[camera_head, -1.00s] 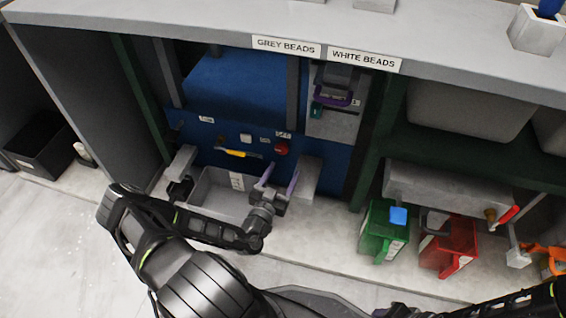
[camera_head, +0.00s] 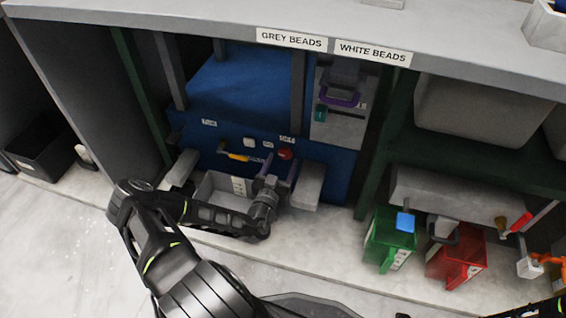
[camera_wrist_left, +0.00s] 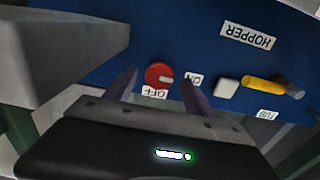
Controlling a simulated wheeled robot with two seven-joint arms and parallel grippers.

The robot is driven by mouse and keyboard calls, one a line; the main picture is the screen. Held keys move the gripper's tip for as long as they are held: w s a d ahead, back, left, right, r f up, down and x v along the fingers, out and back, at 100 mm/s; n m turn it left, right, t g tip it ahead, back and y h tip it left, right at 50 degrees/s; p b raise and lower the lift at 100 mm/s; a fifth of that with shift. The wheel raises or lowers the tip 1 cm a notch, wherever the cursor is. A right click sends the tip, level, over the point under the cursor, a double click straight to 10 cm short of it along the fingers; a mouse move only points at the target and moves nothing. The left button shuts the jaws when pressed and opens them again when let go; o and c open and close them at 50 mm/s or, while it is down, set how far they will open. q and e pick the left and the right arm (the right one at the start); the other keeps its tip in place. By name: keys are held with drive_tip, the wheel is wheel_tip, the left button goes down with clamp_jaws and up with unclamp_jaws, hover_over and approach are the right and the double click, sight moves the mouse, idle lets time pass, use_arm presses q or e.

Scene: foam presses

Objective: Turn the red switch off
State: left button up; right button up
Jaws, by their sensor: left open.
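The red switch (camera_head: 285,154) is a round knob on the blue machine front. In the left wrist view the knob (camera_wrist_left: 158,76) has a pale mark pointing right, towards the ON label (camera_wrist_left: 196,79). The OFF label (camera_wrist_left: 155,93) sits just below it; the lettering is upside down there. My left gripper (camera_head: 280,168) is open, with its fingers pointing at the panel. In the wrist view its two purple-grey fingers (camera_wrist_left: 159,84) stand on either side of the knob. I cannot tell whether they touch it. My right gripper is not in view.
A yellow-handled lever (camera_head: 236,156) and a white button (camera_head: 249,143) are left of the switch. A grey block (camera_head: 308,185) juts out close to the right of my left gripper. A grey bin (camera_head: 211,188) is below. Green (camera_head: 378,240) and red (camera_head: 443,263) containers stand right.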

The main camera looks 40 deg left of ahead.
use_arm(q)
drive_tip(key=shift+x, duration=0.9)
drive_tip(key=shift+c, duration=0.5)
drive_tip(key=c, duration=1.2)
